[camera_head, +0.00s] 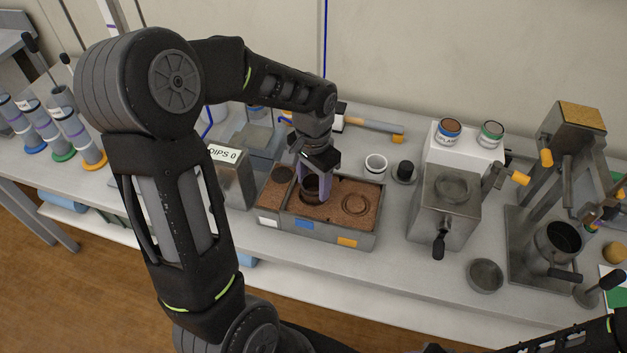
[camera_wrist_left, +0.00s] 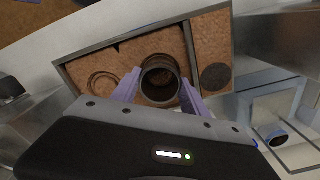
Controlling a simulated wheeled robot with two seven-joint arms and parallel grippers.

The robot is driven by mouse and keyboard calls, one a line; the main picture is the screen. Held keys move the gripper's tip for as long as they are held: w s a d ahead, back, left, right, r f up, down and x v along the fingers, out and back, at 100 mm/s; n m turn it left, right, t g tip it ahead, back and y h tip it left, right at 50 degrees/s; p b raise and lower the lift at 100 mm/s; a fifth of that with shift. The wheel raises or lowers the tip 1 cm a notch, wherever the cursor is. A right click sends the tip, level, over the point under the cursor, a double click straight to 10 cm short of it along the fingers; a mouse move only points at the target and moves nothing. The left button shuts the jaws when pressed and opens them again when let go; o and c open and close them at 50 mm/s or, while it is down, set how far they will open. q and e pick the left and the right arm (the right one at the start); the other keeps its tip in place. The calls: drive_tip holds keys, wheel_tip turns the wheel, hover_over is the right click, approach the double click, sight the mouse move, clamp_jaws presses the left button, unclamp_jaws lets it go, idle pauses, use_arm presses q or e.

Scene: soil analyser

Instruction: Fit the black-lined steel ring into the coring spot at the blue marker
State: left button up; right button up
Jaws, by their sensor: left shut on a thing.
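A steel ring with a dark lining (camera_head: 310,185) is held between the purple fingers of my left gripper (camera_head: 316,188). In the left wrist view, the ring (camera_wrist_left: 160,82) is upright between both fingertips, seen from above. My left gripper is shut on it, over the soil tray (camera_head: 328,236). The blue marker (camera_head: 305,224) is on the tray's front wall, just in front of the held ring. A round mark in the soil shows partly behind the ring in the wrist view. I cannot tell whether the ring's lower edge touches the soil. My right gripper is out of view.
The tray also has a white marker (camera_head: 268,222), an orange marker (camera_head: 347,242) and another circular mark (camera_head: 355,204). A white cup (camera_head: 376,163) and black cylinder (camera_head: 404,172) stand behind it. A metal box (camera_head: 445,205) is to the right, a scale display (camera_head: 223,155) left.

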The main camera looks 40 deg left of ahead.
use_arm(q)
drive_tip(key=shift+f, duration=0.15)
drive_tip(key=o, duration=1.3)
drive_tip(key=shift+o, duration=0.2)
wheel_tip(320, 180, up, 8)
